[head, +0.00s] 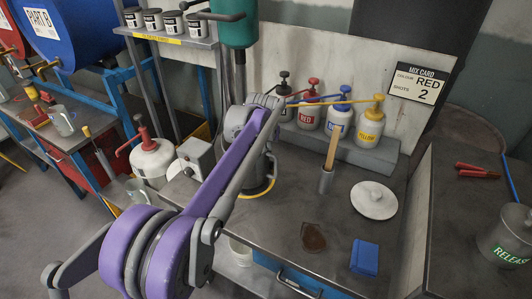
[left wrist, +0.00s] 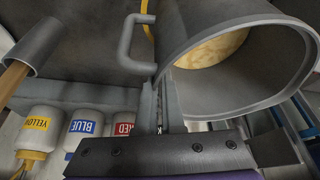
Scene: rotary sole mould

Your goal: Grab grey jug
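A grey metal jug-like vessel with a side handle (head: 263,172) stands on the bench, partly hidden behind my left arm. In the left wrist view the vessel (left wrist: 240,95) is large and close, with its open mouth and a pale yellow content or base inside. My right gripper is out of view.
Pump bottles, including red (head: 308,117), blue (head: 340,124) and yellow (head: 370,130), stand on a ledge behind. A green mixer (head: 236,28) hangs above. A wooden-handled tool in a cup (head: 326,181), white lid (head: 374,199) and blue cloth (head: 364,257) occupy the bench.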

